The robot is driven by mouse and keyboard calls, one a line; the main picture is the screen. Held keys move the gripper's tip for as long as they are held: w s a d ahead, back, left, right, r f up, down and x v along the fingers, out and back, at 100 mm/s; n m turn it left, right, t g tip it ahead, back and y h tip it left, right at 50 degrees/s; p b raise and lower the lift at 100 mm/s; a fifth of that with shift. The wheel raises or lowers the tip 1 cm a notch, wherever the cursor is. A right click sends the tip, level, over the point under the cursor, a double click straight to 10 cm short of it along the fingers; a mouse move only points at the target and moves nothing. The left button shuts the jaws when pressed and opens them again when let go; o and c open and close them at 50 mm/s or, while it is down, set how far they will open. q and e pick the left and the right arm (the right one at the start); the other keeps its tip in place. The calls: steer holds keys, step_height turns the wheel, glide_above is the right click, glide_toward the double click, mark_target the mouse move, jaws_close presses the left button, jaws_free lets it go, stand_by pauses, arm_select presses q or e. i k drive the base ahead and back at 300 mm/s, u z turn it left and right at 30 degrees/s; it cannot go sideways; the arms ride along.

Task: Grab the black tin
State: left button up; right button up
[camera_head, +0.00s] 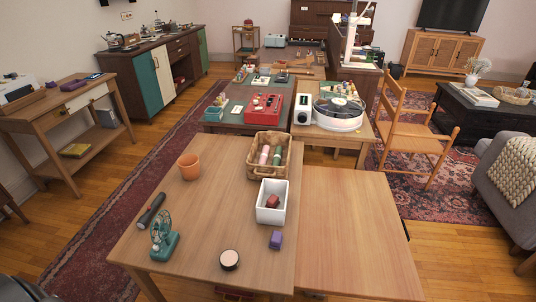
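The black tin (229,259) is a small round tin with a dark side and a pale top. It sits near the front edge of the wooden table (200,225) in the head view, with clear wood around it. Neither of my grippers is in view, and nothing is touching the tin.
A teal fan-like device (163,238) and a dark flashlight (151,211) are left of the tin. A purple block (275,240) and a white bin (261,206) are to its right. A terracotta pot (188,168) and wicker basket (254,170) stand farther back. The right table section (350,230) is bare.

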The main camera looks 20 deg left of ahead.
mark_target(229, 259)
steer(key=u, duration=0.55)
steer(key=k, duration=0.65)
steer(key=z, duration=0.8)
steer(key=i, duration=1)
steer(key=u, duration=0.65)
